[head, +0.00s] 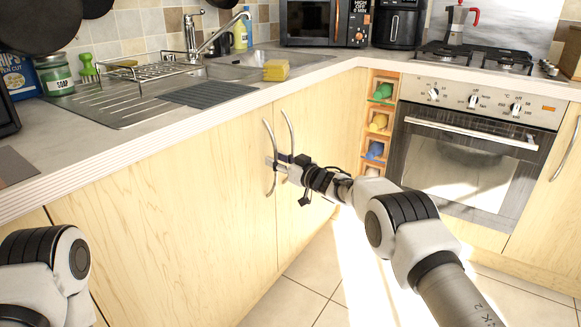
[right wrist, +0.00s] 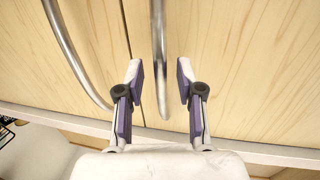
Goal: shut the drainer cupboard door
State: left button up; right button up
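The pale wood cupboard under the drainer has a left door (head: 175,210) and a right door (head: 312,140), each with a curved metal handle near the middle seam. Both doors look flush or nearly so; I cannot tell whether a small gap remains. My right gripper (head: 279,163) is at the handles. In the right wrist view, my right gripper (right wrist: 158,82) is open, with one handle (right wrist: 160,50) between its fingers and space on both sides. The other handle (right wrist: 72,50) is outside the fingers. My left arm shows at lower left, its gripper out of frame.
The worktop edge (head: 120,155) runs above the doors, with the metal drainer (head: 110,98) and a yellow sponge (head: 276,70) on top. A narrow rack (head: 378,122) and the oven (head: 460,160) stand to the right. The tiled floor (head: 305,275) is clear.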

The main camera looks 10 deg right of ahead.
jog(key=v, duration=1.1)
jog(key=shift+s, duration=0.25)
jog(key=shift+d, duration=0.1)
